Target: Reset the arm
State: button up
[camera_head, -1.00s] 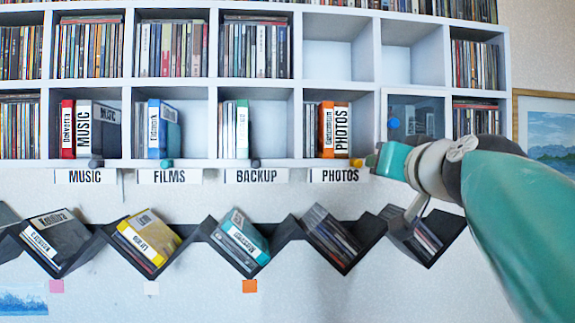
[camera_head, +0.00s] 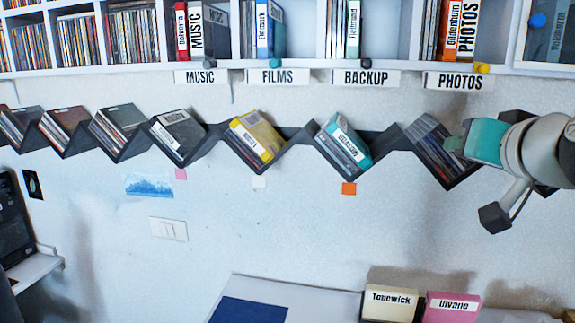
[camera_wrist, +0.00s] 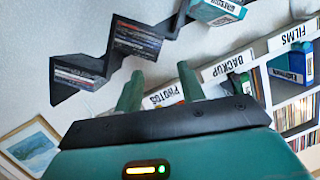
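My gripper (camera_head: 456,143) is at the right of the head view, in front of the right part of the dark zigzag rack (camera_head: 212,140). In the wrist view, its two green fingers (camera_wrist: 160,75) stand apart with nothing between them. The PHOTOS label (camera_wrist: 163,97) shows behind the gap. My arm comes in from the right edge of the head view. I cannot tell how far the fingertips are from the rack.
A white shelf with discs has MUSIC (camera_head: 201,78), FILMS (camera_head: 277,77), BACKUP (camera_head: 366,78) and PHOTOS (camera_head: 458,81) labels. Below, a cream box (camera_head: 390,304) and a pink box (camera_head: 452,307) stand near a blue mat (camera_head: 248,311).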

jog(key=s+a+f+n+g, duration=0.1)
jog(key=s+a+f+g, duration=0.2)
jog(key=f, duration=0.8)
jog(key=s+a+f+n+g+y, duration=0.1)
jog(key=s+a+f+g, duration=0.2)
jog(key=f, duration=0.8)
jog(key=s+a+f+n+g, duration=0.2)
jog(key=s+a+f, duration=0.3)
jog(key=f, duration=0.6)
jog(key=shift+a+g+y, duration=0.3)
jog(key=shift+a+g, duration=0.4)
jog(key=shift+a, duration=0.3)
